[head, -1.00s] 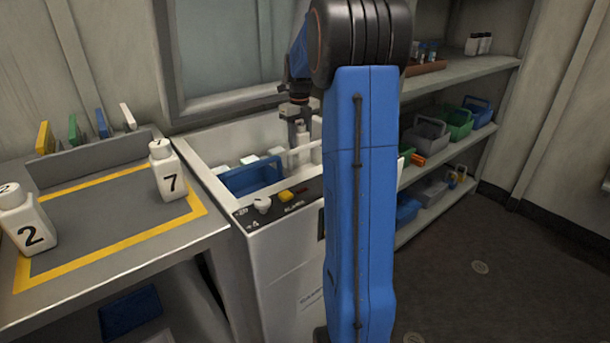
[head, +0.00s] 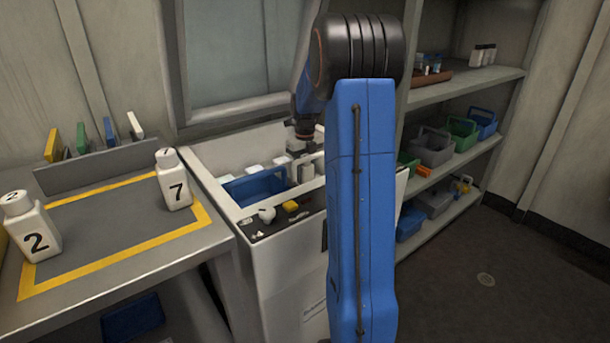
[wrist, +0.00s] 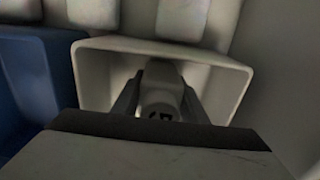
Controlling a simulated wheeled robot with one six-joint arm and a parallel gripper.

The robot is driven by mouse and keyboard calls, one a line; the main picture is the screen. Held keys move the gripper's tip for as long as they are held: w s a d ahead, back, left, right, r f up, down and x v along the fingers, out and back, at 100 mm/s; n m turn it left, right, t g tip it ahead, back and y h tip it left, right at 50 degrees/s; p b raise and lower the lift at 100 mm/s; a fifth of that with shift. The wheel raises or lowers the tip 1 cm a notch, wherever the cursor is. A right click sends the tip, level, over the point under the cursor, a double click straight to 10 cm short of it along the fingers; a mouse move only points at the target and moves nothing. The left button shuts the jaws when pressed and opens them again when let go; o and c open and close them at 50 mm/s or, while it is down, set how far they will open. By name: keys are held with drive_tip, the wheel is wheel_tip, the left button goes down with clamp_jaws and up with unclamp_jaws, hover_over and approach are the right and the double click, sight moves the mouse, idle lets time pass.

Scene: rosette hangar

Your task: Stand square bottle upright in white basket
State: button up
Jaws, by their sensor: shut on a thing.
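My gripper (wrist: 158,108) is shut on the square bottle (wrist: 160,98), a pale bottle with a dark mark on its cap that I cannot read surely. In the wrist view the bottle is inside the outline of the white basket (wrist: 100,45), between its walls, and looks about upright. Its base is hidden, so I cannot tell whether it touches the basket floor. In the head view my gripper (head: 305,158) is down in the white bin (head: 215,158), and my arm hides much of the white basket.
A blue basket (head: 258,186) stands left of the white basket, with several white blocks (wrist: 181,18) behind. Bottles 7 (head: 173,182) and 2 (head: 30,228) stand on the left table (head: 120,212). Shelves (head: 470,80) with baskets are at right.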

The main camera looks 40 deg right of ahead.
drive_tip(key=shift+f, duration=0.1)
drive_tip(key=o, duration=1.2)
wheel_tip(320, 180, up, 12)
drive_tip(key=shift+f, duration=0.1)
drive_tip(key=shift+r, duration=0.2)
